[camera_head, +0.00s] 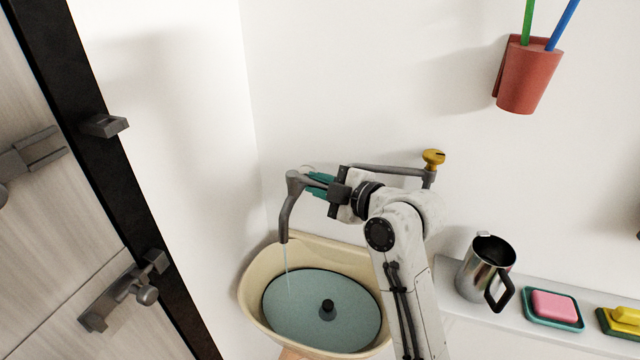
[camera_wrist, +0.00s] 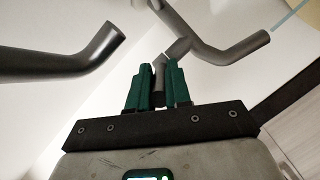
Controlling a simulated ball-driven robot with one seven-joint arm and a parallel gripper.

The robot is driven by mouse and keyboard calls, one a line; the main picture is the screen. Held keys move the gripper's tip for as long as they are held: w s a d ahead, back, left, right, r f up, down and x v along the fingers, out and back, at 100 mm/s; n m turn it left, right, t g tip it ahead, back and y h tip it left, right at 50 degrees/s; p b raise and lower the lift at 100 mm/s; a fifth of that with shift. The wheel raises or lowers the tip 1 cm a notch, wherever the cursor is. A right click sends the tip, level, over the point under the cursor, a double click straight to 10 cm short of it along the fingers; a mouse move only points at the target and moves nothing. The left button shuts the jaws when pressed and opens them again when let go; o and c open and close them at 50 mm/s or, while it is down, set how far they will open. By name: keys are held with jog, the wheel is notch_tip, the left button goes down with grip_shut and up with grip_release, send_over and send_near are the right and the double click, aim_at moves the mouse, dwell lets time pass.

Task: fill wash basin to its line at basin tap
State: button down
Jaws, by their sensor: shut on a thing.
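The wash basin (camera_head: 253,307) is cream, stands in the corner and holds blue-grey water (camera_head: 300,312) over a wide area. A dark round knob (camera_head: 327,308) shows in the middle of the water. I cannot make out a fill line. The grey basin tap (camera_head: 287,216) has its spout over the basin, and a thin stream (camera_head: 287,265) falls from it. My gripper (camera_head: 308,183) is at the tap's upper part. In the wrist view my gripper's (camera_wrist: 157,78) green fingers are shut on a short grey tap lever (camera_wrist: 158,92). My arm hides part of the basin's right side.
A grey pipe with a yellow knob (camera_head: 433,158) runs behind my wrist. A steel jug (camera_head: 482,268), a pink soap on a dish (camera_head: 556,306) and a yellow item (camera_head: 625,317) stand on the shelf at right. A red cup (camera_head: 527,78) hangs on the wall. A dark door frame (camera_head: 110,170) is at left.

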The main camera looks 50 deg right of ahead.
dwell(0.3)
jog(key=shift+d+n+y+b, duration=0.3)
jog(key=shift+n+y+b, duration=0.1)
jog(key=shift+w+n+y, duration=0.1)
jog(key=shift+n+y, duration=0.3)
jog(key=shift+y, duration=0.1)
jog(key=c, duration=1.1)
grip_release()
jog(key=shift+d, duration=0.1)
jog(key=shift+p+v, duration=1)
jog(key=shift+v, duration=4.4)
jog(key=shift+r, duration=0.1)
